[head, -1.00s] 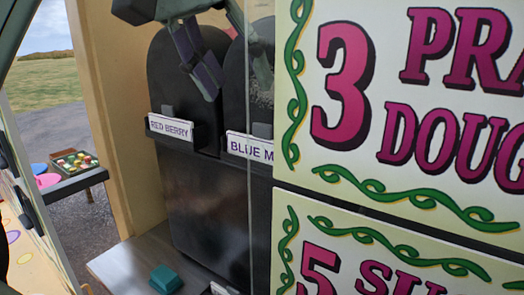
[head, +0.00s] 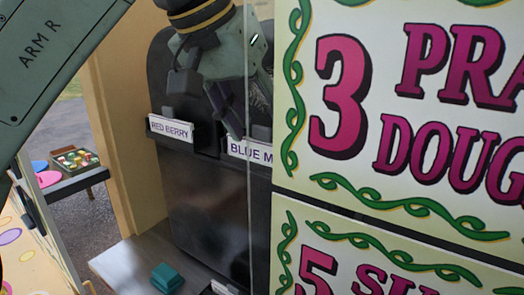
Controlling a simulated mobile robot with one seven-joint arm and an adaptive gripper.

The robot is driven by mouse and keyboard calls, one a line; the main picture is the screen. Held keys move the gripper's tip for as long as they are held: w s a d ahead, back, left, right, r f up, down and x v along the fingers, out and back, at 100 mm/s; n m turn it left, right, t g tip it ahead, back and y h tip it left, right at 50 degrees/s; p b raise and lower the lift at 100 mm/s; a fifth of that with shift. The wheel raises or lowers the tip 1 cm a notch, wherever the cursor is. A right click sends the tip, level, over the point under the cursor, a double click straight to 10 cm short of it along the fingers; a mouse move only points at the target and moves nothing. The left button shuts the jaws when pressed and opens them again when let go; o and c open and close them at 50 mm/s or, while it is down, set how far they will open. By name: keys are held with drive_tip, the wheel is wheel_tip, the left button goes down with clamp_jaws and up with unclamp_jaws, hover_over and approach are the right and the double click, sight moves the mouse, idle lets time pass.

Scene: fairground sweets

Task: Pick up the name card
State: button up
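A white name card reading "RED BERRY" (head: 171,128) sits in a dark holder on the front of the dark machine, at the left. A second white card reading "BLUE M" (head: 248,151) is to its right, with the rest of its text cut off by the menu board. My gripper (head: 234,120) points down in front of the machine. Its fingers are to the right of the red berry card and just above the blue card's left end. Whether they touch that card or are apart is unclear, as is the gap between the fingers.
The large menu board (head: 400,120) fills the right side and hides what is behind it. A clear pane edge stands beside it. A teal block (head: 166,278) lies on the grey counter (head: 125,262). A tray of sweets (head: 76,160) stands outside at left.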

drive_tip(key=c, duration=0.7)
drive_tip(key=shift+r, duration=0.15)
drive_tip(key=shift+c, duration=0.2)
